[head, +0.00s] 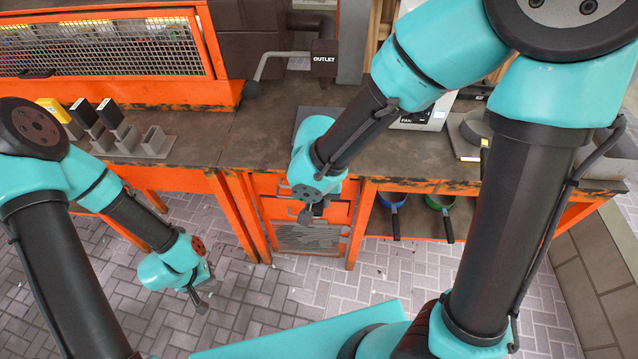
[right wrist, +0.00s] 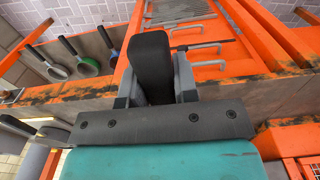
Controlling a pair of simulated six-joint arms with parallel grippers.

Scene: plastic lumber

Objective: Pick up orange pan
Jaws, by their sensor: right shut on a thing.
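I cannot make out an orange pan body in either view. My right gripper (head: 312,212) is in front of the orange drawer unit, below the bench top. In the right wrist view, its grey fingers (right wrist: 156,88) are shut on a black handle-like bar (right wrist: 151,55). What the bar belongs to is hidden. A blue-rimmed pan (head: 397,200) and a green-rimmed pan (head: 440,200) are in the shelf opening to the right, handles pointing out. My left gripper (head: 203,297) is low over the floor at the left, too small to tell if open.
Orange drawers (head: 300,210) with grey handles stand close behind my right gripper. A third, grey-looking pan (right wrist: 57,72) shows in the right wrist view. The brown bench top (head: 260,130) runs above, with a slotted grey holder (head: 155,143) at left. The brick floor is clear.

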